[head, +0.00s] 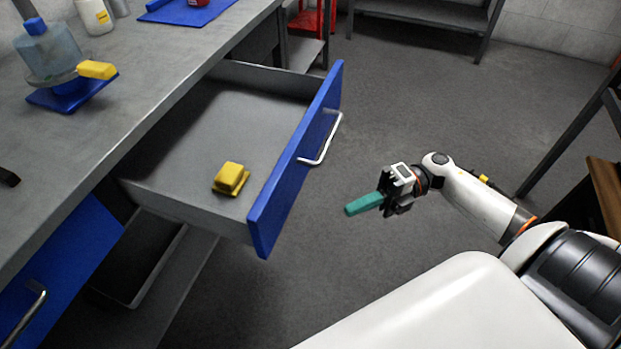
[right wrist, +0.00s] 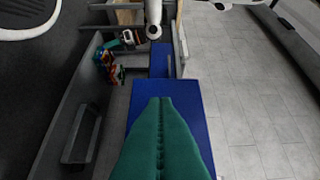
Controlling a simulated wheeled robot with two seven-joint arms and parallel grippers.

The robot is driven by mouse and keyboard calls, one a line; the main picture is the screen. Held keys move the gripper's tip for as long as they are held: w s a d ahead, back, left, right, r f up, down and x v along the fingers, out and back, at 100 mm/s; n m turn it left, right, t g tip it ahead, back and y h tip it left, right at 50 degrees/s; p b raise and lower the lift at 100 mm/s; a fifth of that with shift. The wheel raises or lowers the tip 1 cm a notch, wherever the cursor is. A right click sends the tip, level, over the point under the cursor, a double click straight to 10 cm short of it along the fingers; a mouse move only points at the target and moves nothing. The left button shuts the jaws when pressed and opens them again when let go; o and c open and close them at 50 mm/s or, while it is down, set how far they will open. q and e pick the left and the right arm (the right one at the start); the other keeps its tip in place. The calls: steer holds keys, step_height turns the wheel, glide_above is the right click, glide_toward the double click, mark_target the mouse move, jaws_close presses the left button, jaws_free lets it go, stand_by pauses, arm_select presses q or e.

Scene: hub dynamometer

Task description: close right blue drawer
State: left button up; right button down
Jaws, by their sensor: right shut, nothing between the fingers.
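The right blue drawer stands pulled far out from under the workbench. Its blue front (head: 292,172) faces right and carries a silver bar handle (head: 326,141). A yellow block-like object (head: 230,178) lies inside on the grey drawer floor. My right gripper (head: 350,209), with teal fingers, is shut and empty. In the head view it appears to the right of the blue front, with a gap of floor visible between them. In the right wrist view the closed teal fingers (right wrist: 160,105) overlap a blue surface (right wrist: 196,98); I cannot tell which part it is. My left gripper is not in view.
A second blue drawer front (head: 55,270) is at the lower left. The grey workbench (head: 150,60) holds a bottle-like container and a yellow object on a blue stand. A dark shelf (head: 425,12) stands at the back. Open floor (head: 400,110) lies right of the drawer.

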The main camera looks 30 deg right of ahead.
glide_toward(274, 226)
steer(key=s+a, duration=0.2)
steer(key=s, duration=0.1)
steer(key=w+a, duration=0.2)
steer(key=a, duration=0.1)
steer(key=shift+w+a+r, duration=0.1)
steer(key=shift+w+r, duration=0.05)
steer(key=shift+w, duration=0.05)
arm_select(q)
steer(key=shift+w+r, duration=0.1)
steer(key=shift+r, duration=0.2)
arm_select(e)
steer(key=shift+w+a, duration=0.35)
steer(key=shift+w, duration=0.05)
